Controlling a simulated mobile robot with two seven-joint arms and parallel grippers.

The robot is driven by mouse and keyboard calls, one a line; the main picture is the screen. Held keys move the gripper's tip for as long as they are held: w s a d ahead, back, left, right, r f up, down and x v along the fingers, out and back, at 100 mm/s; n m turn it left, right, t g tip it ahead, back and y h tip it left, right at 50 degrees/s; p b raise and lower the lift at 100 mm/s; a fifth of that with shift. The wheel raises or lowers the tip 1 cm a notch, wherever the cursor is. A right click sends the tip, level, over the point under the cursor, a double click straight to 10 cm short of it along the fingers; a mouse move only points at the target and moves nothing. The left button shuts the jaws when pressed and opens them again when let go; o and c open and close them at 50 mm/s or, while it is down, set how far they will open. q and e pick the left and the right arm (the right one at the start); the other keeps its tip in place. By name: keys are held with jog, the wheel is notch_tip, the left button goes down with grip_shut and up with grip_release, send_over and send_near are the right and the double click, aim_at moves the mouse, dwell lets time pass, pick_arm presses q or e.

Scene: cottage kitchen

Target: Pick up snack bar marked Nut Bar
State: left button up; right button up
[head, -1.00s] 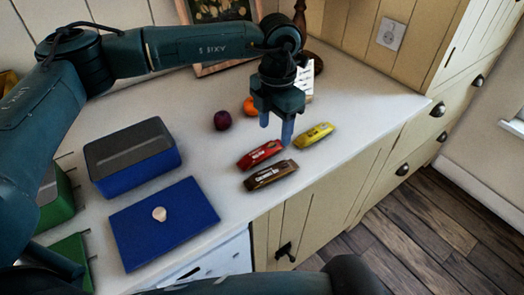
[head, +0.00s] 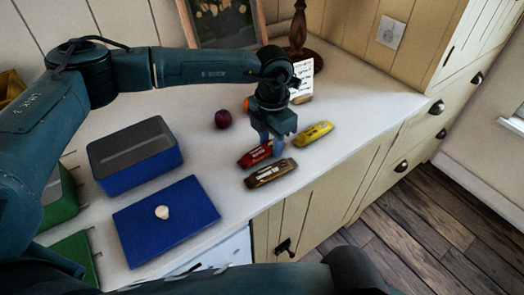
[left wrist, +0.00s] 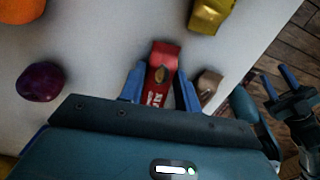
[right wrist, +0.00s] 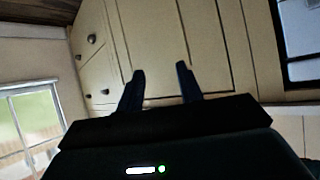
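A red snack bar (head: 256,154) lies on the white counter; its lettering is too small to read surely. In the left wrist view the red bar (left wrist: 164,62) shows a nut picture and part of its lettering. My left gripper (head: 270,150) is open above it, a finger on each side, and partly hides it in the head view. A brown bar (head: 271,174) lies just in front, and a yellow bar (head: 313,134) lies to the right. My right gripper (right wrist: 160,76) is open and empty, facing cream cupboard fronts.
A plum (head: 223,119) and a partly hidden orange (head: 249,103) lie behind the bars. A blue box (head: 135,168) and its blue lid (head: 190,231), with a small pale object on it, stand left. A small sign (head: 302,77) and brown stand (head: 302,42) are behind.

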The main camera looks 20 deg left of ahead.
pick_arm(q)
jog(key=c, duration=0.5)
